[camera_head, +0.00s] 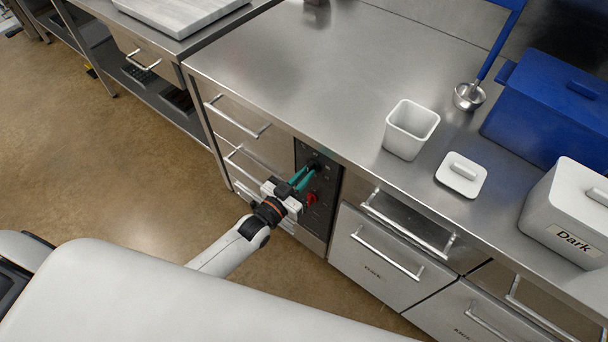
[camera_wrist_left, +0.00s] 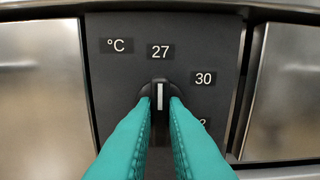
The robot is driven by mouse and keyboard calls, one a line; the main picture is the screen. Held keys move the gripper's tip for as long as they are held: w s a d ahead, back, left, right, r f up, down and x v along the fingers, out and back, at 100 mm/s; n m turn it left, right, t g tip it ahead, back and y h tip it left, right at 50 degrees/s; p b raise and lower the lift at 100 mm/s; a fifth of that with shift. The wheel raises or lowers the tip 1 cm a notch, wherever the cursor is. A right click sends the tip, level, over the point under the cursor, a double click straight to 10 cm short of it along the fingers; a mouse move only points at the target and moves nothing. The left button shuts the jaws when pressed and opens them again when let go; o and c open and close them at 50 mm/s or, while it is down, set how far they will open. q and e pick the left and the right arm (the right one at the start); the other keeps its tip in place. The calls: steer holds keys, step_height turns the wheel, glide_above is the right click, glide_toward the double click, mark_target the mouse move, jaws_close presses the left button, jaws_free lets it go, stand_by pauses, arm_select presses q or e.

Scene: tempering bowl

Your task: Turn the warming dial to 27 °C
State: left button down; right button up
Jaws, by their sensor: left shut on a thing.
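The warming dial (camera_wrist_left: 159,95) is a dark knob with a white pointer line on the black control panel (camera_head: 322,206) at the counter front. In the left wrist view its pointer stands upright, toward the "27" label (camera_wrist_left: 160,52). A "°C" label (camera_wrist_left: 117,46) is at the upper left and a "30" label (camera_wrist_left: 204,78) at the right; a lower label is partly hidden by a finger. My left gripper (camera_head: 307,176) has teal fingers, shut on the dial from both sides; they also show in the left wrist view (camera_wrist_left: 159,104). My right gripper is not in view.
A red knob (camera_head: 311,198) sits lower on the panel, close to my left gripper. Drawers with bar handles (camera_head: 405,258) flank the panel. On the steel counter (camera_head: 300,80) stand a white open container (camera_head: 410,130), a white lid (camera_head: 461,175) and a blue box (camera_head: 550,112).

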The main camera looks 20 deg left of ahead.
arm_select(q)
steer(key=shift+f, duration=0.1)
steer(key=c, duration=1.5)
jaws_free()
steer(key=shift+o, duration=0.2)
steer(key=shift+s, duration=0.1)
steer(key=b+v, duration=0.1)
steer(key=v, duration=1.1)
